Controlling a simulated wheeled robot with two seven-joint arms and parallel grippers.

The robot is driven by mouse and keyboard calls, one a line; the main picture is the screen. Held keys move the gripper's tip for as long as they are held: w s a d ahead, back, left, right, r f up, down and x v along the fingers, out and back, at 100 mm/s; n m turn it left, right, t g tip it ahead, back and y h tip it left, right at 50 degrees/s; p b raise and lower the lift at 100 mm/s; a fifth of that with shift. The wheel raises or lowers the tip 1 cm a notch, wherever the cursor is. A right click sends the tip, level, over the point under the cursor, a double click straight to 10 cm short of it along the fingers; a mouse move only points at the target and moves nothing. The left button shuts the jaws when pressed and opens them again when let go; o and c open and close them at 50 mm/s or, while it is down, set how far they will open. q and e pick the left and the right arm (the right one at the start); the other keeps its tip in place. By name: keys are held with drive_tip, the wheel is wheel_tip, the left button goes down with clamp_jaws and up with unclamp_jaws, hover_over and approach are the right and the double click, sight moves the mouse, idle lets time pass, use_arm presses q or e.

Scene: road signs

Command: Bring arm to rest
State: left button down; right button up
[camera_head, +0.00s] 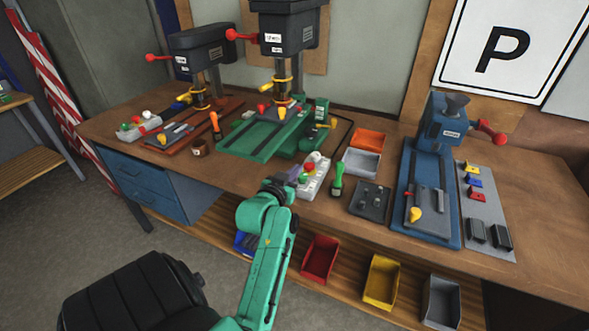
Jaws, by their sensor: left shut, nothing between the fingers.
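My left arm (266,262), green with dark joints, rises from the bottom of the head view toward the front edge of the workbench (345,226). My left gripper (290,180) is at its far end, small and partly hidden by the wrist. It is shut and empty, near a light grey switch box (316,178) with coloured buttons. From this angle I cannot tell whether it touches the bench or box. My right gripper is not in view.
A green drill press (262,138) and an orange-based one (185,132) stand behind and left. A blue machine (428,190) stands at right. A green-handled tool (337,182) is near the gripper. Red (320,259), yellow (381,281) and grey (441,302) bins sit on the lower shelf.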

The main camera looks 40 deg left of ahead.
use_arm(q)
drive_tip(key=shift+s+d+r, duration=0.15)
drive_tip(key=shift+s+r, duration=0.05)
drive_tip(key=shift+s, duration=0.2)
drive_tip(key=shift+w, duration=0.1)
